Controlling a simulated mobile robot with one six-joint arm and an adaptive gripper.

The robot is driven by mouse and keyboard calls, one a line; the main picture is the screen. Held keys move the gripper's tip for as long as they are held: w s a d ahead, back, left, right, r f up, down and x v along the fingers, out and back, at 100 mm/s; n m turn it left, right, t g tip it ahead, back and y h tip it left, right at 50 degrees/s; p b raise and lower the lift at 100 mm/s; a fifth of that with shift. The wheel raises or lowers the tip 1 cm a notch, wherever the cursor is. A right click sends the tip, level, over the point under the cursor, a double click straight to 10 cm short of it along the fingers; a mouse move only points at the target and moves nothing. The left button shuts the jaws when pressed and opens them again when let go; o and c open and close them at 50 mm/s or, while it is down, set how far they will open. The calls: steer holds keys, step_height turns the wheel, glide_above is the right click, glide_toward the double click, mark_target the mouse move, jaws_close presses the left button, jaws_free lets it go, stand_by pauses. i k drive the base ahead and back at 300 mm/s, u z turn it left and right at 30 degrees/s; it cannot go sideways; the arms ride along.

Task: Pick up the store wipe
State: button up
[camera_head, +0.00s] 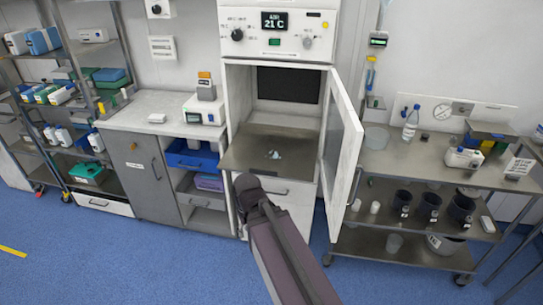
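A small, crumpled, pale whitish-teal thing that looks like the wipe (274,154) lies on the flat metal shelf (240,158) inside the open white cabinet. It is too small to make out in detail. My arm comes up from the bottom of the picture and its visible dark joint ends in front of the cabinet's lower left part, below and left of the wipe. My gripper's fingers do not show, so I cannot see whether they hold anything.
The cabinet door (342,140) stands open to the right. A grey worktop (150,112) with a small device (204,118) is at the left. A metal cart (415,172) with a bottle (411,122) and dark cups stands at the right. The blue floor in front is clear.

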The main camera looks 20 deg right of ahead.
mark_target(154, 118)
steer(key=u, duration=0.65)
steer(key=i, duration=2)
steer(key=z, duration=0.6)
